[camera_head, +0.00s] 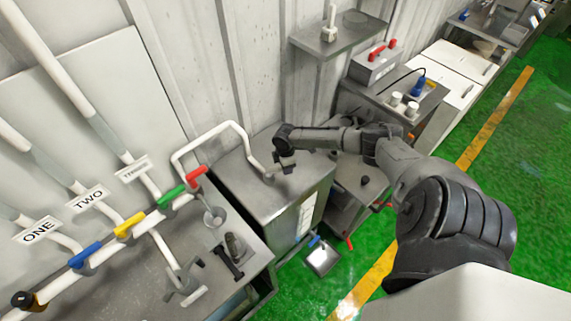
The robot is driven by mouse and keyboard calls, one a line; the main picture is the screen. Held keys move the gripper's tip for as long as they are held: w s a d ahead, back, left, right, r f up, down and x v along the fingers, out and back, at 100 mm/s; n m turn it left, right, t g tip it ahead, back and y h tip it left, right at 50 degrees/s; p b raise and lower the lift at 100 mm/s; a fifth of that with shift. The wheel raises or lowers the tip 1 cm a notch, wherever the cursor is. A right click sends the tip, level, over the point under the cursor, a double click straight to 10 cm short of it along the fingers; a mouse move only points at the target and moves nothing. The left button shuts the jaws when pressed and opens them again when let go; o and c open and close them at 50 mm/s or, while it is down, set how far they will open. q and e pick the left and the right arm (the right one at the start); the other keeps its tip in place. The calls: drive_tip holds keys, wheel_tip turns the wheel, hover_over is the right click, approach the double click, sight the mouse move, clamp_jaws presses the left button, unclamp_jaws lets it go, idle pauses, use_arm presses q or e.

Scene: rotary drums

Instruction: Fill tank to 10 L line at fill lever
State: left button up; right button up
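The grey metal tank (240,185) stands against the wall, with a pale marked strip (306,214) on its front; I cannot read its lines or the liquid level. A white pipe (232,124) bends over to the tank top. Coloured lever handles sit on the pipes at left: blue (85,255), yellow (130,224), green (171,195) and red (195,174). None is visibly labelled as fill. My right gripper (284,168) hangs over the tank top close to the pipe's end, apart from the levers; its finger opening is unclear. My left gripper is not in view.
Labels ONE (38,232) and TWO (88,199) hang on wall pipes. A metal bench (205,245) below the levers holds dark fittings. A small wall shelf (340,32) and a side bench with a red-handled box (375,65) stand beyond my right arm. Green floor is open at right.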

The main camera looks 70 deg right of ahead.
drive_tip(key=shift+r, duration=0.15)
wheel_tip(320, 180, up, 14)
drive_tip(key=shift+f+b, duration=0.2)
drive_tip(key=shift+b, duration=0.25)
idle(0.6)
